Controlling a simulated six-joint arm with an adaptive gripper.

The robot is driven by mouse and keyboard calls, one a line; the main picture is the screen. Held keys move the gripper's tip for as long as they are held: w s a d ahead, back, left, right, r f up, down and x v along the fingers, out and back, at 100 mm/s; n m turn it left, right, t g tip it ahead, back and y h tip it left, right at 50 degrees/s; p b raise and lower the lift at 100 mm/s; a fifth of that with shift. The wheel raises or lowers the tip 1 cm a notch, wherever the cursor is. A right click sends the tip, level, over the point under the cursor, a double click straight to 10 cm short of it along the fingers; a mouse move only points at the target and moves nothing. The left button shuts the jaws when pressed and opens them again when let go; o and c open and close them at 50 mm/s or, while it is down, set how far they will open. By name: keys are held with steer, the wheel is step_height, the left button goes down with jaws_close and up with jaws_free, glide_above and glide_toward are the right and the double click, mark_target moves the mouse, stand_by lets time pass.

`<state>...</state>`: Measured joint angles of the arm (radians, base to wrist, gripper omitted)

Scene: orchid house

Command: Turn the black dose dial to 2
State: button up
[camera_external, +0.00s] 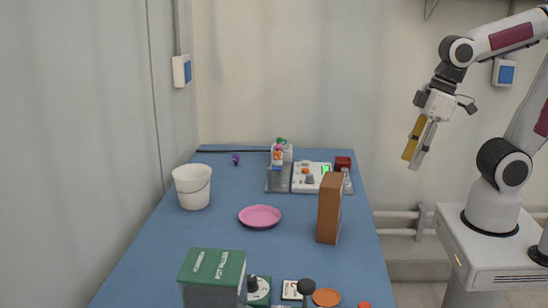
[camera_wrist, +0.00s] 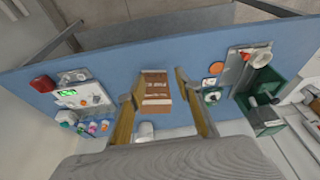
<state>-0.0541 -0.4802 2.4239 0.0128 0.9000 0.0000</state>
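The black dose dial (camera_external: 252,284) appears to be the small black knob on a white round face with a green surround, near the front of the blue table. The green box partly hides it in the external view. In the wrist view, the white and green dial face (camera_wrist: 212,97) lies right of my right finger. Its numbers and pointer are too small to read. My gripper (camera_external: 412,160) hangs in the air right of the table, well away from the dial. In the wrist view my gripper (camera_wrist: 159,95) has its two fingers wide apart, with nothing held between them.
A green-topped box (camera_external: 213,266) stands beside the dial. A white card (camera_external: 291,290), an orange disc (camera_external: 327,297) and a dark upright knob (camera_external: 306,286) are close by. A tall brown box (camera_external: 329,208) stands mid-table. A pink plate (camera_external: 260,217) and white bucket (camera_external: 192,187) lie farther left.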

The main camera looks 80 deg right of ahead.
steer(key=w+a+f+n+g+y, duration=0.1)
steer(key=w+a+f, duration=0.15)
steer(key=w, duration=0.45)
steer(key=w+a+f+n+g, duration=0.15)
steer(key=w+a, duration=0.25)
steer(key=w, duration=0.4)
steer(key=n+y, duration=0.3)
steer(key=n, duration=0.8)
glide_toward(251, 278)
steer(key=shift+s+a+f+m+t, duration=0.15)
steer(key=shift+s+f+m+t, duration=0.1)
steer(key=shift+f+t, duration=0.15)
steer(key=shift+f, duration=0.1)
steer(key=shift+x, duration=3.8)
jaws_close()
